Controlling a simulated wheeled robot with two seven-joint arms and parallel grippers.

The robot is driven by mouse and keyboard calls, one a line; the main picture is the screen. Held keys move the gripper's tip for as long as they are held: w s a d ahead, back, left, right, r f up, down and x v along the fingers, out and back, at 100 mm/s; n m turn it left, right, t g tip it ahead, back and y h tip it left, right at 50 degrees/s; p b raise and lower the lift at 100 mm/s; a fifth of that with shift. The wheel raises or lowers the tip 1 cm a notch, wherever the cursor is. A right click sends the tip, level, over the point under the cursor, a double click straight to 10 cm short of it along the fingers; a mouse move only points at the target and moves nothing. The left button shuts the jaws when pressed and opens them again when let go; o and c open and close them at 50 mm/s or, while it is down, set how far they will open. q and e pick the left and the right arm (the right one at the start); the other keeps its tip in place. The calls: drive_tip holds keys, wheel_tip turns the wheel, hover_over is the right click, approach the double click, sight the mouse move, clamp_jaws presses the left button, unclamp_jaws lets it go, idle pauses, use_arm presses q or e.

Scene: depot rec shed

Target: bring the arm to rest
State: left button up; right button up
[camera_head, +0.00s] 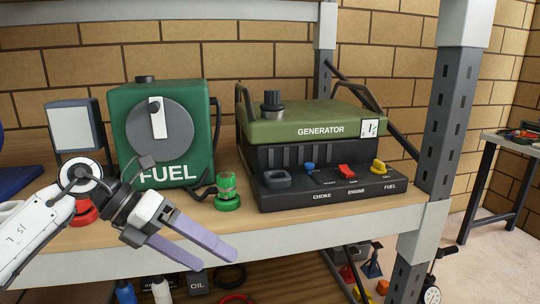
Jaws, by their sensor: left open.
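My left gripper (204,248) is in front of the shelf's front edge at the lower left, its two purple fingers parted and nothing between them. Its white arm comes in from the lower left. A green fuel unit (182,108) with a grey dial and white pointer stands behind the gripper on the shelf. The green and black generator (320,125) stands to the right, clear of the gripper. My right gripper is not in view.
The wooden shelf (225,222) has a pale metal front edge and a dark upright post (444,120) on the right. Bottles and an oil can (195,284) are below. A side table (510,142) stands far right.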

use_arm(q)
drive_tip(key=s+d+n+t+h, duration=0.1)
drive_tip(key=s+d+n+h, duration=0.3)
drive_tip(key=d+h, duration=0.6)
drive_tip(key=s+a+f+n+t+y, duration=0.1)
drive_tip(key=a+f+n+t+y, duration=0.5)
drive_tip(key=f+n, duration=0.6)
drive_tip(key=a+f+n+t+y, duration=0.4)
drive_tip(key=f+n+t+y, duration=0.35)
drive_tip(key=n, duration=0.85)
drive_tip(key=s+a+f+n+g+y, duration=0.1)
drive_tip(key=s+a+f+n+g, duration=0.1)
drive_tip(key=s+f, duration=0.6)
drive_tip(key=s+a+f+n+g+y, duration=0.1)
drive_tip(key=s+f+n+g, duration=0.3)
drive_tip(key=s+f, duration=0.5)
drive_tip(key=shift+s+a+f+n+y, duration=0.2)
drive_tip(key=shift+a+f+n+y, duration=0.15)
drive_tip(key=shift+f+y, duration=0.3)
drive_tip(key=shift+r+g, duration=0.1)
drive_tip(key=shift+g, duration=0.15)
